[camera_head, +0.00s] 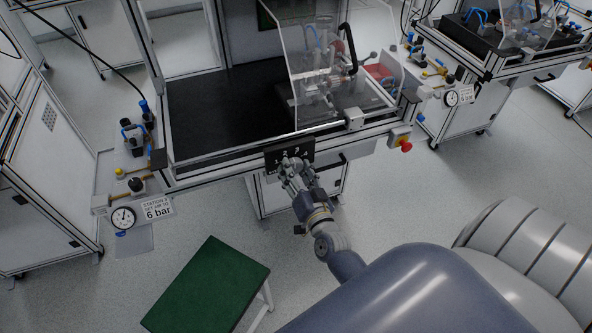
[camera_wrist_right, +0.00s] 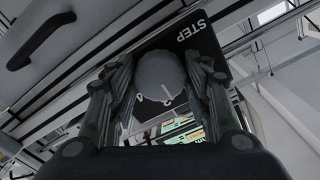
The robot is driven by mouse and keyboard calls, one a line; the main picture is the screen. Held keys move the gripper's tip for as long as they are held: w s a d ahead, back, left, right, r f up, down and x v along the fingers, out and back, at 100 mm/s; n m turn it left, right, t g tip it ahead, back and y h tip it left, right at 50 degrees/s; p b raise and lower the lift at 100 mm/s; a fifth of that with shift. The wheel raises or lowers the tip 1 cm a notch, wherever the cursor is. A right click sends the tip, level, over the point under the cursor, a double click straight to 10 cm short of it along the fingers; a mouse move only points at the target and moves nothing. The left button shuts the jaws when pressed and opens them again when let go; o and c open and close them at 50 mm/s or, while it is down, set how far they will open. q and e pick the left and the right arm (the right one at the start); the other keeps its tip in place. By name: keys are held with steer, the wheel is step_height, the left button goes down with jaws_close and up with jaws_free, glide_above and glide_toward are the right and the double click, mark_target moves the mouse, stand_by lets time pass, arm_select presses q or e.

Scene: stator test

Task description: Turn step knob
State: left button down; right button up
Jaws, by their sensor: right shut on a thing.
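The step knob (camera_wrist_right: 160,72) is a round grey knob on a black panel marked STEP (camera_wrist_right: 197,40), seen close up in the right wrist view. My right gripper (camera_wrist_right: 158,85) has its fingers on both sides of the knob and is shut on it. In the head view the black panel (camera_head: 303,151) sits on the front edge of the station, with my right gripper (camera_head: 292,166) in front of it. The knob itself is hidden there behind the gripper. My left gripper is in neither view.
A red emergency button (camera_head: 405,146) is right of the panel. A clear guard (camera_head: 300,60) stands over the station's black worktop (camera_head: 220,110). A pressure gauge (camera_head: 123,217) with a 6 bar label hangs at the left. A green-topped stool (camera_head: 210,285) stands on the floor, front left.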

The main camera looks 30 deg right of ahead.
steer(key=shift+m, duration=2)
steer(key=o, duration=1.1)
steer(key=shift+c, duration=0.2)
steer(key=v, duration=1.2)
